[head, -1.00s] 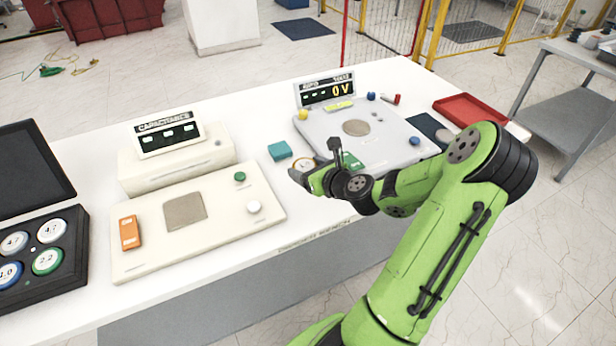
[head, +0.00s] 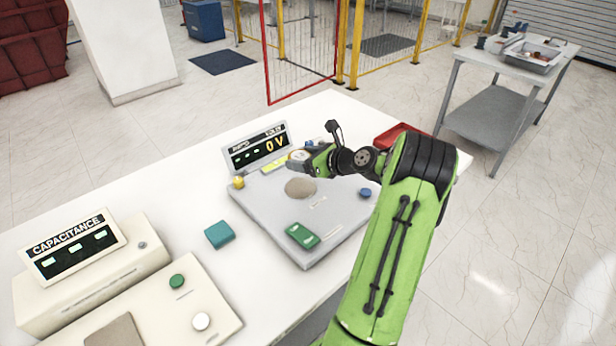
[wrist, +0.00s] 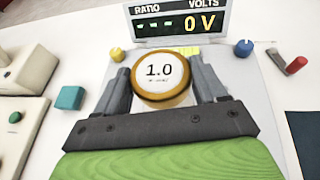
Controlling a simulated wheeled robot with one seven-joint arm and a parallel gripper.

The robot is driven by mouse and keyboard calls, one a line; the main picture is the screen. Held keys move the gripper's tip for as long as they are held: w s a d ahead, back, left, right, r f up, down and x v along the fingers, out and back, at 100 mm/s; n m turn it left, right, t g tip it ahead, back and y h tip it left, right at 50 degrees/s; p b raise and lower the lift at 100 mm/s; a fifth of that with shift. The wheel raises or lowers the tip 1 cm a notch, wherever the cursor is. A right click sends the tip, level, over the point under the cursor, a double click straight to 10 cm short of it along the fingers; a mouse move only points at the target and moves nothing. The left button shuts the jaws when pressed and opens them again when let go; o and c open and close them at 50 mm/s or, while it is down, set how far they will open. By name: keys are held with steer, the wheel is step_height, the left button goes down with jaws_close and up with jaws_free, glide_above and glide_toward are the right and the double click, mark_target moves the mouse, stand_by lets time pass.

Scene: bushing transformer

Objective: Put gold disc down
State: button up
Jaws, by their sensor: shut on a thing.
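The gold disc (wrist: 160,82) has a gold rim and a white top marked 1.0. In the wrist view it sits between the two dark fingers of my gripper (wrist: 163,88), which is shut on it. In the head view my gripper (head: 298,160) holds the disc above the back part of the grey ratio/volts station (head: 262,222). A round brownish pad (head: 300,188) on that station lies just in front of and below the gripper. The wrist view does not show the pad; the disc and gripper cover that area. The exact height of the disc is unclear.
The station display (head: 258,147) reads 0 V. A yellow knob (head: 238,182), a blue knob (head: 365,193) and a green block (head: 302,235) are on the station. A teal block (head: 219,234) lies left of it. A red tray (head: 400,135) is behind my arm.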

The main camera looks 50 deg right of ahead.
mark_target(304, 189)
step_height(304, 189, down, 8)
steer(key=shift+s+a+f+b, duration=0.15)
steer(key=shift+f+b, duration=0.1)
steer(key=shift+b, duration=0.55)
steer(key=o, duration=1.3)
